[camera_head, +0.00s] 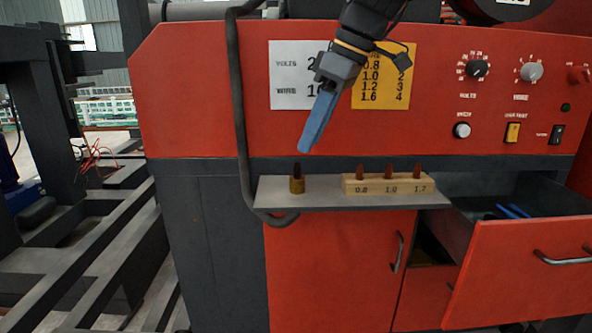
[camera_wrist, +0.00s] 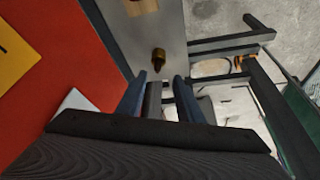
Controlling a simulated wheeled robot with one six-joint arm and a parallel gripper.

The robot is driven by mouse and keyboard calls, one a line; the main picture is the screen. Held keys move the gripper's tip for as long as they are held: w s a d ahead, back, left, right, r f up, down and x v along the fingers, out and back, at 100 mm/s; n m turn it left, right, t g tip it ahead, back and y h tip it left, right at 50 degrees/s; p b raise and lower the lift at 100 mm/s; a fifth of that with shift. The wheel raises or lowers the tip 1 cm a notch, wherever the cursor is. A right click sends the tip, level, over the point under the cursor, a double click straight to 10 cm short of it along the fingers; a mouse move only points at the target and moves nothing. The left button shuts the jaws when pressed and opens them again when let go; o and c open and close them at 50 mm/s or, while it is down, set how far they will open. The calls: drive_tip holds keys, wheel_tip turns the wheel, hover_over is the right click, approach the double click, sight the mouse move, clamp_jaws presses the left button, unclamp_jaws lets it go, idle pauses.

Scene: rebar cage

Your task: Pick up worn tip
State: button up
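The brass holder also shows in the wrist view (camera_wrist: 158,66), ahead of my fingers.
A wooden block (camera_head: 390,189) marked 0.8, 1.0 and 1.2 holds three copper-coloured tips to the right. A dark hose (camera_head: 239,110) hangs left of the holder and curls under the shelf. An open drawer (camera_head: 530,245) with blue-handled tools juts out at right.

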sight(301, 179)
drive_tip(key=p+x, duration=0.1)
drive_tip(key=x, duration=0.2)
drive_tip(key=p+x, duration=0.1)
drive_tip(key=x, duration=0.2)
drive_tip(key=shift+w+f, duration=0.3)
drive_tip(key=shift+f, duration=0.1)
clamp_jaws()
